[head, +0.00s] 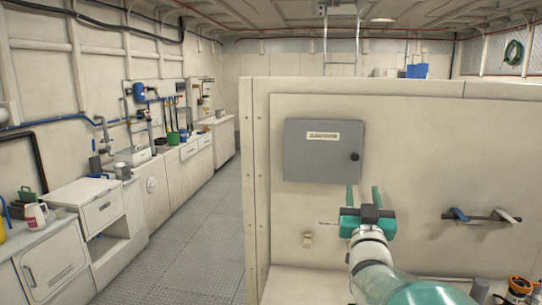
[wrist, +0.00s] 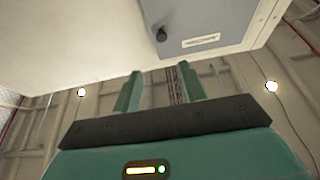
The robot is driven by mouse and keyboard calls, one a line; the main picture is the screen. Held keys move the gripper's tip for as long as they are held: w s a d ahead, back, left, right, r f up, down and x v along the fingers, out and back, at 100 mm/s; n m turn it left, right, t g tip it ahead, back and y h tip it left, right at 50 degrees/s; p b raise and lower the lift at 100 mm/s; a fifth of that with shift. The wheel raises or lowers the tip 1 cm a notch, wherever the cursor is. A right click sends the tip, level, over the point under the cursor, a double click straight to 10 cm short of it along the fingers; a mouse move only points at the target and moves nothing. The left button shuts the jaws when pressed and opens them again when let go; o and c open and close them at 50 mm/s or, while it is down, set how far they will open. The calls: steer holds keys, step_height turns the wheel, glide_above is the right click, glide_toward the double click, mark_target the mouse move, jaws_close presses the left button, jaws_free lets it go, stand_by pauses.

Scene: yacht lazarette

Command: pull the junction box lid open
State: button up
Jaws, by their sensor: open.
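The junction box (head: 322,150) is a grey box on the cream panel in the head view. Its lid is closed, with a pale label near the top and a round black knob (head: 354,156) at the right edge. My gripper (head: 363,187) is below and slightly right of the knob, apart from it, with its two green fingers open and empty. In the wrist view the lid (wrist: 222,22) and knob (wrist: 161,35) appear at the top, beyond the gripper's fingers (wrist: 158,88).
The cream panel (head: 420,130) stands close in front. A small beige fitting (head: 308,240) and a bar with blue and white handles (head: 482,216) are on it. Orange and dark items (head: 519,287) sit at lower right. A clear walkway (head: 205,225) runs along the left, past white cabinets (head: 100,208).

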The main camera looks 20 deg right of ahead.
mark_target(354, 158)
steer(key=x, duration=0.8)
steer(key=f+x, duration=0.1)
steer(key=x, duration=0.4)
steer(key=shift+w+a, duration=0.1)
steer(key=shift+w, duration=0.25)
steer(key=shift+s+r, duration=0.1)
steer(key=shift+r, duration=0.1)
steer(key=shift+w, duration=0.35)
steer(key=shift+s, duration=0.25)
steer(key=shift+c, duration=1.3)
jaws_close()
